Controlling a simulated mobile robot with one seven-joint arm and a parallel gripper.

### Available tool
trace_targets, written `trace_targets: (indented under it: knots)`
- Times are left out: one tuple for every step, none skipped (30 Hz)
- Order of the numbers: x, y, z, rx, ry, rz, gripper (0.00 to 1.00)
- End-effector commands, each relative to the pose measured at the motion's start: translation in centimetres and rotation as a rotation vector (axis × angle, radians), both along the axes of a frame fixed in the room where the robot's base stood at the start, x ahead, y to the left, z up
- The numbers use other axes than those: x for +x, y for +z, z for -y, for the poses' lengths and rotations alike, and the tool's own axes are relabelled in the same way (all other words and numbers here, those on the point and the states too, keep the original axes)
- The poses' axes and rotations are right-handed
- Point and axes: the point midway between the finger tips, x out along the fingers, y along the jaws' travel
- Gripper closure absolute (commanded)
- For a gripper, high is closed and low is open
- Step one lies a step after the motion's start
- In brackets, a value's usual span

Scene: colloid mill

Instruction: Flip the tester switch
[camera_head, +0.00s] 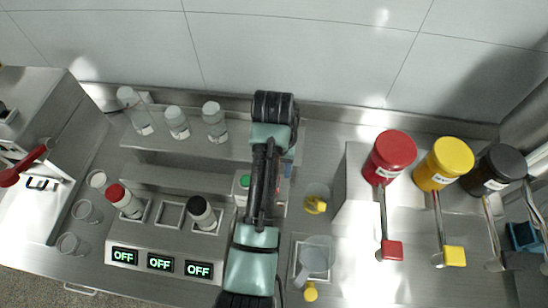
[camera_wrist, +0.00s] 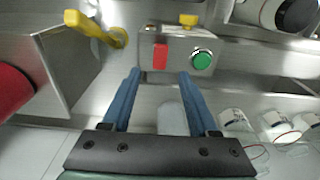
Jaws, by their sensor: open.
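The tester is a small grey box (camera_wrist: 178,40) in the wrist view. It carries a red rectangular rocker switch (camera_wrist: 160,57) and a round green button (camera_wrist: 201,59). My gripper (camera_wrist: 160,73) is open and empty, its two blue fingers pointing at the box. The red switch shows between the fingertips, nearer the left finger; I cannot tell whether they touch the box. In the head view my arm hides most of the box, and the green button (camera_head: 245,181) shows just left of my arm. Which way the switch is tilted is not clear.
A raised metal block with red (camera_head: 395,152), yellow (camera_head: 444,165) and black (camera_head: 494,170) jars stands to the right. Glass bottles (camera_head: 176,122) stand on the back shelf. A panel with several OFF displays (camera_head: 160,262) is at front left. A yellow-handled thing (camera_wrist: 95,28) is beside the box.

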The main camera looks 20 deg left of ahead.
Motion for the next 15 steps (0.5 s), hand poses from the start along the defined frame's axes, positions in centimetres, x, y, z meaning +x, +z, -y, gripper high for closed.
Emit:
trace_targets:
  knots:
    - [0.1,1.1,0.0,0.002,0.000,0.007,0.40]
    - [0.0,1.7,0.0,0.002,0.000,0.007,0.40]
    - [0.0,2.5,0.0,0.002,0.000,0.006,0.40]
    - [-0.1,3.1,0.0,0.002,0.001,0.006,0.40]
    - [-0.1,3.6,0.0,0.001,0.001,0.005,0.40]
    - [-0.2,4.6,0.0,0.001,0.001,0.003,0.40]
    - [-0.3,5.1,0.1,0.000,0.001,0.001,0.40]
    - [-0.3,5.4,0.1,0.000,0.001,0.000,0.40]
    - [-0.3,5.8,0.1,0.000,0.001,0.000,0.40]
    - [-0.4,6.0,0.1,0.000,0.001,0.001,0.40]
    - [-0.4,6.1,0.1,0.000,0.001,0.000,0.40]
    - [-0.4,6.2,0.1,0.000,0.001,0.000,0.40]
    - [-0.4,6.3,0.1,0.000,0.001,0.000,0.40]
    - [-0.4,6.3,0.1,0.000,0.001,-0.001,0.40]
    - [-0.4,6.4,0.1,0.000,0.001,-0.001,0.40]
